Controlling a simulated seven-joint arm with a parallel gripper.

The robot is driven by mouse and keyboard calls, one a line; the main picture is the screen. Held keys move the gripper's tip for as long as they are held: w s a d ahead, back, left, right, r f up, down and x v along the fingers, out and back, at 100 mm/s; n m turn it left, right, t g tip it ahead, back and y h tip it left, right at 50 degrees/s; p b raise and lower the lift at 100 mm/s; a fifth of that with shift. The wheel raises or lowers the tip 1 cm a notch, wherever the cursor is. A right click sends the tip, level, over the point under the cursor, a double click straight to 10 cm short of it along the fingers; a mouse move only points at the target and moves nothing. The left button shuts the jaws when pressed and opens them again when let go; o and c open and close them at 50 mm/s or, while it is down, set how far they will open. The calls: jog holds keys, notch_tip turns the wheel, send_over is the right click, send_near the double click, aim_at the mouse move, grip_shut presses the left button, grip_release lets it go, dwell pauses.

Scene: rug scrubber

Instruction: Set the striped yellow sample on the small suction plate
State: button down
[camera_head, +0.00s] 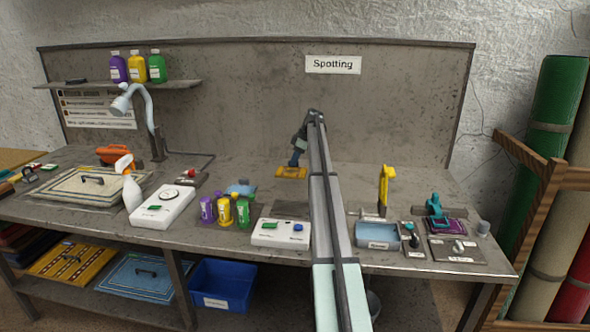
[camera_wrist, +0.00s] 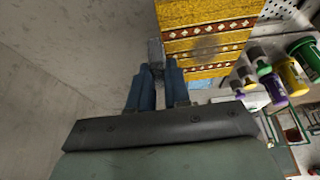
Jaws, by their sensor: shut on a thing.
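The striped yellow sample (camera_head: 291,173) hangs from my gripper (camera_head: 295,160) above the middle of the bench. In the wrist view, its yellow, red and white bands (camera_wrist: 205,45) fill the top, and my blue fingers (camera_wrist: 155,88) are shut on its grey handle (camera_wrist: 155,52). A dark flat plate (camera_head: 283,210) lies behind a white control box (camera_head: 280,234) with green and blue buttons. It may be the small suction plate; its label is too small to read. My arm hides part of the bench to its right. The sample is apart from this plate.
Purple, yellow and green bottles (camera_head: 226,210) stand left of the dark plate. A blue tray (camera_head: 377,235), an upright yellow tool (camera_head: 385,188) and a teal clamp (camera_head: 438,212) are on the right. A lamp (camera_head: 150,115) stands at left. The bench behind the plate is mostly clear.

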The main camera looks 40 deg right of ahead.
jog(key=s+a+f, duration=0.1)
jog(key=s+a, duration=0.7)
jog(key=s, duration=0.3)
jog(key=shift+f, duration=2.9)
jog(key=shift+f, duration=0.6)
jog(key=c, duration=1)
grip_release()
jog(key=v, duration=1.3)
jog(key=shift+r, duration=0.4)
jog(key=shift+d, duration=0.15)
